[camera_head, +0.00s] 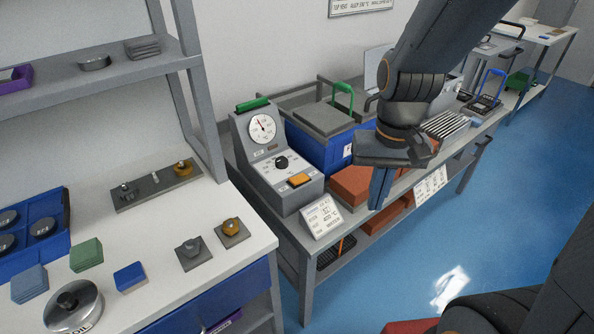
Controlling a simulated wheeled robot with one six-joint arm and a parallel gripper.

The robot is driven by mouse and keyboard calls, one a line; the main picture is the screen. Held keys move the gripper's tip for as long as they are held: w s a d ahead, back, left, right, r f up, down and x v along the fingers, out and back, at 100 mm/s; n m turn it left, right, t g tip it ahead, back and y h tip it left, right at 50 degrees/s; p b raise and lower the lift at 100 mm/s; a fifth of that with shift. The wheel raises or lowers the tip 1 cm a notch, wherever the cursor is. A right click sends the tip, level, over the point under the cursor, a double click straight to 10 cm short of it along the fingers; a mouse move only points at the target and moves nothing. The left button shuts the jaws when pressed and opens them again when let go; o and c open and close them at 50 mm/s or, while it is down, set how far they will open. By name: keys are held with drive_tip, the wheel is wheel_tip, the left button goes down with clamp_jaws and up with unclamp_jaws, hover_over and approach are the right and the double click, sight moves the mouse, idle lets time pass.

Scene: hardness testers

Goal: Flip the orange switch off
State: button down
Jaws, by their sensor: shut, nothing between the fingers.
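The orange switch (299,180) sits on the sloped front panel of a grey tester (275,199) at the middle of the view. The panel also carries a black knob (281,162), and a round dial gauge (262,128) stands above it. Whether the switch is on or off is too small to tell. My gripper (379,190) is shut and empty, pointing down. It shows to the right of the orange switch, in front of the orange-brown blocks, apart from the switch in the picture.
A blue box (313,142) with a grey lid and green handle stands behind the tester. A white sign card (321,217) leans at the bench's front edge. A white table (178,243) with pads and small parts is at left. Blue floor (500,210) is open at right.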

drive_tip(key=w+a+r+m+p, duration=0.2)
drive_tip(key=w+a+m+p, duration=0.1)
drive_tip(key=w, duration=0.4)
drive_tip(key=w+a+r+m+p, duration=0.2)
drive_tip(key=w+a, duration=0.1)
drive_tip(key=w, duration=0.3)
drive_tip(key=m+y+p, duration=0.1)
drive_tip(key=m+p, duration=0.3)
drive_tip(key=m, duration=0.1)
hover_over(294, 179)
drive_tip(key=w+d, duration=0.1)
drive_tip(key=d, duration=0.1)
drive_tip(key=f, duration=0.1)
drive_tip(key=shift+g, duration=0.4)
drive_tip(key=f+p, duration=0.1)
drive_tip(key=f, duration=0.3)
drive_tip(key=a+f+p, duration=0.1)
drive_tip(key=f+p, duration=0.1)
drive_tip(key=f, duration=0.3)
drive_tip(key=s+f+p, duration=0.1)
drive_tip(key=f+p, duration=0.1)
drive_tip(key=f, duration=0.2)
drive_tip(key=shift+a+f, duration=0.25)
drive_tip(key=shift+f, duration=0.15)
drive_tip(key=shift+f, duration=0.1)
